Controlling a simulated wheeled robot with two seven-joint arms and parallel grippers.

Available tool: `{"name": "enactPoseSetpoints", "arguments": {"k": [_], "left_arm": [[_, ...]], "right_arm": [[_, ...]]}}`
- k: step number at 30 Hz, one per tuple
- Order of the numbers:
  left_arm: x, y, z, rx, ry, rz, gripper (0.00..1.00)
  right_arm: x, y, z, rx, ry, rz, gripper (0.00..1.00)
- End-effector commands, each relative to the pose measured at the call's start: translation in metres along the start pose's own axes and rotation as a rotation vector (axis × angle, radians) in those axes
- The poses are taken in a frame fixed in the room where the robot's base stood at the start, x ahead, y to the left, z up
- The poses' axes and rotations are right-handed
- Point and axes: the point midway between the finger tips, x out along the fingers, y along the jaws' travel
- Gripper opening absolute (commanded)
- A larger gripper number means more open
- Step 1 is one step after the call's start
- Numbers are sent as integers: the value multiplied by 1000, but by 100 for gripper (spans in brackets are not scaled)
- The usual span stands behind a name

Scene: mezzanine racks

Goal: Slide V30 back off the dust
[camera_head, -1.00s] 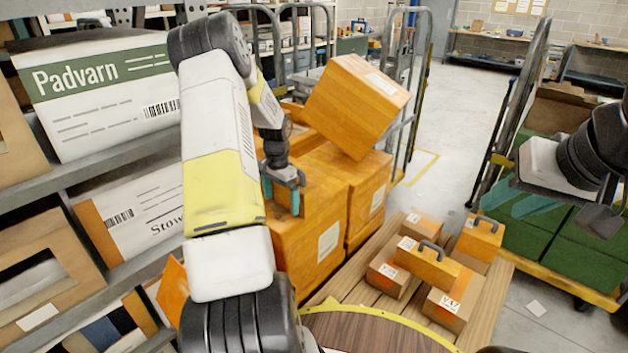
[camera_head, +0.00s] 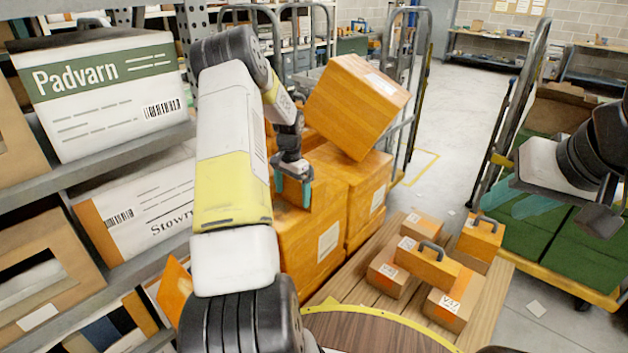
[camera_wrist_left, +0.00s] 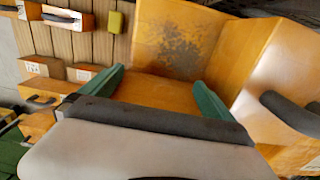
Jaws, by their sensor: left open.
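My left gripper (camera_head: 292,188) is open and empty, its teal fingers pointing down over the stacked orange boxes. In the left wrist view its fingers (camera_wrist_left: 155,92) stand apart above an orange surface. A dark, speckled dust patch (camera_wrist_left: 178,48) lies on an orange face beyond the fingers. Small orange boxes with labels stand on the wooden pallet (camera_head: 482,314); one label seems to read V47 (camera_head: 450,304). I cannot read V30 on any label, so I cannot tell which box it is.
A tilted orange carton (camera_head: 355,107) rests on top of the large orange boxes (camera_head: 309,240). Racks with a Padvarn box (camera_head: 105,95) stand close on the left. A cart with green crates (camera_head: 577,262) is at the right. In the wrist view, a black handle (camera_wrist_left: 292,112) sits right of my fingers.

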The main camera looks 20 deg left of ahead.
Motion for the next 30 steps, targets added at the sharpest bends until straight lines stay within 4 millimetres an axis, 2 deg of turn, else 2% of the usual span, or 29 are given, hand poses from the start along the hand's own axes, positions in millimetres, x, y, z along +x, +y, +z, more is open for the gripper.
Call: {"name": "enactPoseSetpoints", "arguments": {"k": [15,30], "left_arm": [[0,0,-26,1,0,0,100],[0,0,-30,1,0,0,100]], "right_arm": [[0,0,0,0,0,0,36],[0,0,0,0,0,0,36]]}}
